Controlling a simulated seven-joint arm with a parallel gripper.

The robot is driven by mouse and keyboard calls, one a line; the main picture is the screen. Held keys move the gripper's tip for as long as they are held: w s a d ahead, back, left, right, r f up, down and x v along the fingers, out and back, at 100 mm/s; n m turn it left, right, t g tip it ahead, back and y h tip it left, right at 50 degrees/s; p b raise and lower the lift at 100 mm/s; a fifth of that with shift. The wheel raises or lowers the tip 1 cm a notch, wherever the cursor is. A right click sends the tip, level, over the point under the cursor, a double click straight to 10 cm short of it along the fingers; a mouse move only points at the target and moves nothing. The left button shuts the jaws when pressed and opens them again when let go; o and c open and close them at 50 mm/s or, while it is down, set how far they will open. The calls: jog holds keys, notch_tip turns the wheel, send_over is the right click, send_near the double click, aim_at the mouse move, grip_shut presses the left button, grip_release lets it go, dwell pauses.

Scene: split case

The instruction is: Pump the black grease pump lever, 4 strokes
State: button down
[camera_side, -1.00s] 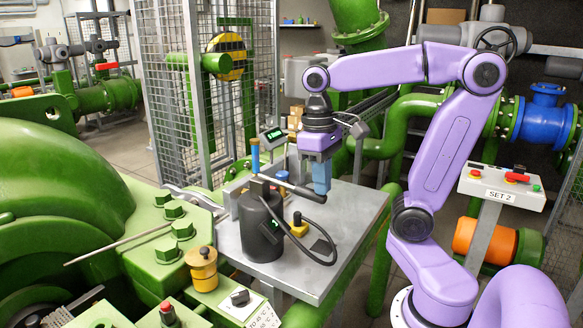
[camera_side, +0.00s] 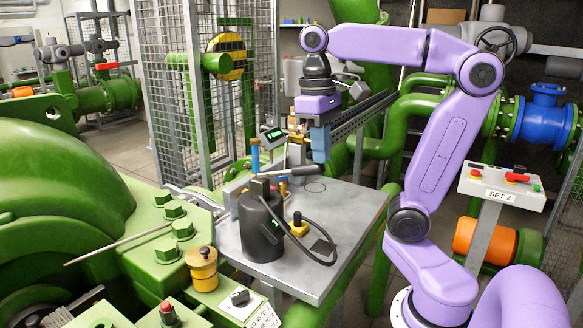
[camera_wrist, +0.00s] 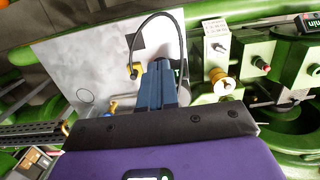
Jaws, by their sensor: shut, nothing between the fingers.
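The black grease pump (camera_side: 262,228) stands upright on a grey metal table (camera_side: 345,215). Its lever (camera_side: 300,171) slopes upward to the right from the pump's top and ends in a black grip. My gripper (camera_side: 320,158) is shut and empty, its blue fingers pointing down just above the grip's outer end. I cannot tell whether they touch it.
A black hose curves from the pump past a small yellow block (camera_side: 298,226). Green machinery (camera_side: 80,190) fills the left. The table's right side is mostly clear.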

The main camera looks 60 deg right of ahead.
jog(key=shift+r, duration=0.15)
dwell(0.5)
notch_tip(320, 180, down, 8)
jog(key=shift+s+f, duration=0.2)
jog(key=shift+s, duration=0.2)
dwell(1.5)
jog(key=shift+r, duration=0.1)
jog(key=shift+w+r, duration=0.2)
jog(key=shift+r, duration=1.9)
jog(key=shift+w+r, duration=0.2)
jog(key=shift+r, duration=1.85)
jog(key=shift+f, duration=0.1)
notch_tip(320, 180, down, 8)
jog(key=shift+s+f, duration=0.15)
jog(key=shift+s, duration=0.25)
